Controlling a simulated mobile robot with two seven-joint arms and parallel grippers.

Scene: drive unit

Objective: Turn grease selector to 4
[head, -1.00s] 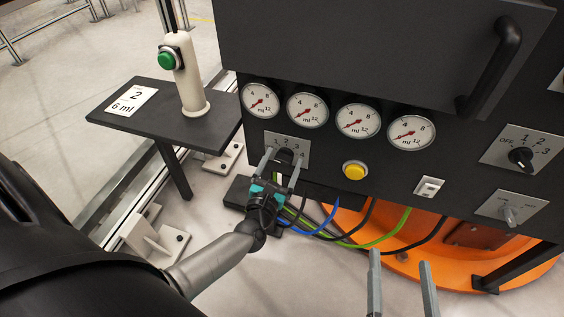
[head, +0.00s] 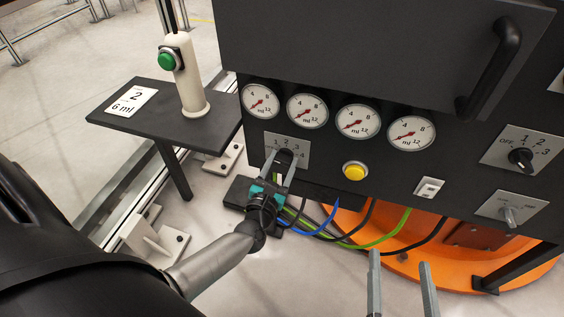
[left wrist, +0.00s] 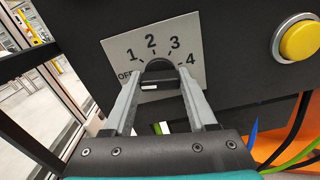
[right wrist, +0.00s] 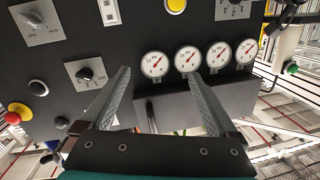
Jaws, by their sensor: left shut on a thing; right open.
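The grease selector plate (head: 299,142) is on the lower left of the dark panel, with a black knob (head: 285,157). In the left wrist view the plate (left wrist: 118,50) reads OFF, 1, 2, 3, 4 around the knob (left wrist: 158,73). My left gripper (left wrist: 160,82) is shut on the knob, one finger on each side. A small white mark shows on the knob's near side, but I cannot tell which number the knob points to. My right gripper (head: 400,258) is open and empty, in front of the panel at the lower right.
Several round gauges (head: 307,110) sit above the selector. A yellow button (head: 355,170) is to its right. Other selectors (head: 521,158) are further right. A side shelf (head: 150,118) holds a green-button post (head: 189,85) and a card reading "2, 6 ml" (head: 131,102). Cables hang below the panel.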

